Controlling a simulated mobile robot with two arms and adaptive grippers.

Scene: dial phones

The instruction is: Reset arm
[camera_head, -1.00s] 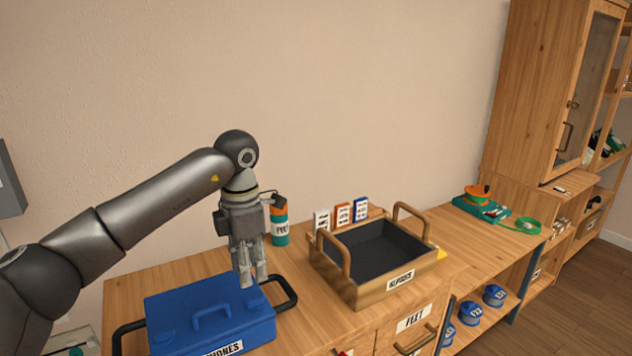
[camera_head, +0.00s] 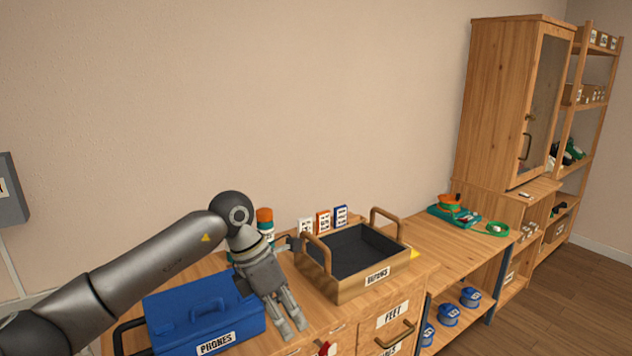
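My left gripper (camera_head: 293,330) hangs over the front part of the wooden counter, just right of the blue box labelled PHONES (camera_head: 205,312). Its fingers point down and to the right and lie close together, with nothing visible between them. A thin gap may show, so I cannot tell if it is fully shut. The blue box has its lid on, and my arm and gripper hide parts of it. My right gripper is not in view.
A wooden tray with handles (camera_head: 345,292), dark and empty inside, stands right of my gripper. Small boxes (camera_head: 323,222) and an orange-capped bottle (camera_head: 265,216) stand behind. A green device (camera_head: 455,215) sits farther right. Drawers (camera_head: 392,316) are below the tray.

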